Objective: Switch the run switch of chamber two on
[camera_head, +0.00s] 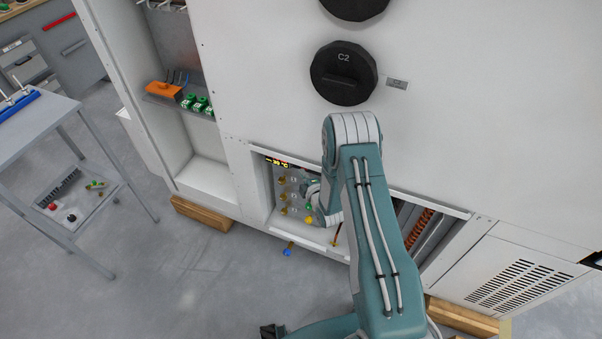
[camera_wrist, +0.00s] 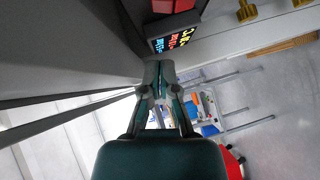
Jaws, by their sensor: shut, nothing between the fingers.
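In the head view a black round cap marked C2 (camera_head: 344,73) sits on the white cabinet front. Below it is a recessed control panel (camera_head: 266,195) with a small lit display (camera_head: 277,162) and brass knobs. My arm reaches into this recess, and my gripper is mostly hidden there. In the wrist view my gripper (camera_wrist: 158,68) is shut and empty, with its fingertips just below the lit display (camera_wrist: 172,40). A red switch-like part (camera_wrist: 174,6) shows at the top edge, cut off by the frame. I cannot read which chamber it belongs to, or its on/off position.
Brass knobs (camera_wrist: 246,11) show right of the display in the wrist view. A grey trolley (camera_head: 75,140) stands left. An open bay (camera_head: 205,165) with orange and green parts is left of the recess.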

